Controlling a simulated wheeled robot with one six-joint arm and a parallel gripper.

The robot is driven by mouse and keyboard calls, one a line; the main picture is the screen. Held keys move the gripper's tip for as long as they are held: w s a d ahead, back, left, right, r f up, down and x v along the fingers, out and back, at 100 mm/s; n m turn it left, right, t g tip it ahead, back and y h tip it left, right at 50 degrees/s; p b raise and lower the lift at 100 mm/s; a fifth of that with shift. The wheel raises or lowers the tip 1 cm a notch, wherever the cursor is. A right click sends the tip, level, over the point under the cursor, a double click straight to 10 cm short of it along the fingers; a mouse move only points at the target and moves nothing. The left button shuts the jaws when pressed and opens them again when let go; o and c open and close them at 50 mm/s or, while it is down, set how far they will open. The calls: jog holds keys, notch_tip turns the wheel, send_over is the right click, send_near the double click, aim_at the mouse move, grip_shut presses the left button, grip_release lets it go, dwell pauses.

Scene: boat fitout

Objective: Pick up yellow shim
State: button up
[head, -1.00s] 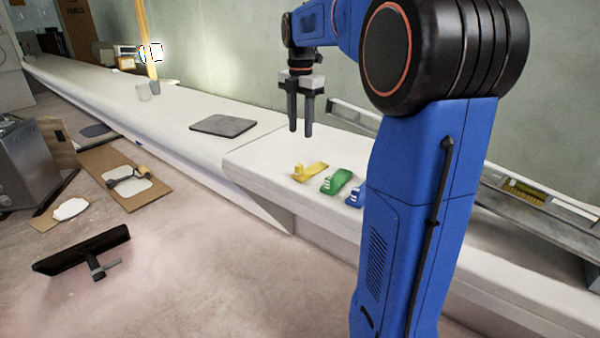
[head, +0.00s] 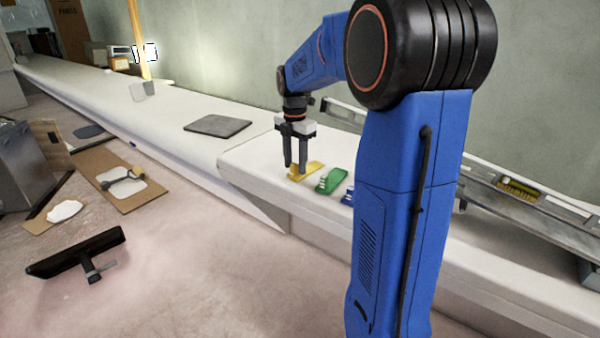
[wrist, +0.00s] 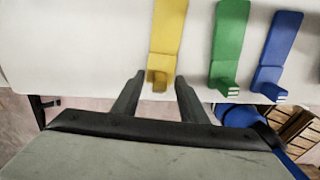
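The yellow shim (head: 304,172) lies on the white bench surface at the left of a row of three shims. It also shows in the wrist view (wrist: 167,38), with its raised end nearest me. My gripper (head: 295,168) is just above the shim's raised end and partly hides it in the head view. In the wrist view my gripper (wrist: 157,85) is open, with one finger on each side of the raised end. I cannot tell whether the fingers touch it.
A green shim (head: 332,181) lies right of the yellow one, and a blue shim (wrist: 278,50) lies beyond it. A dark flat pad (head: 218,126) lies on the bench to the left. A metal rail (head: 520,208) runs at the back right.

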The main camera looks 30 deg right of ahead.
jog(key=shift+f, duration=0.65)
grip_shut()
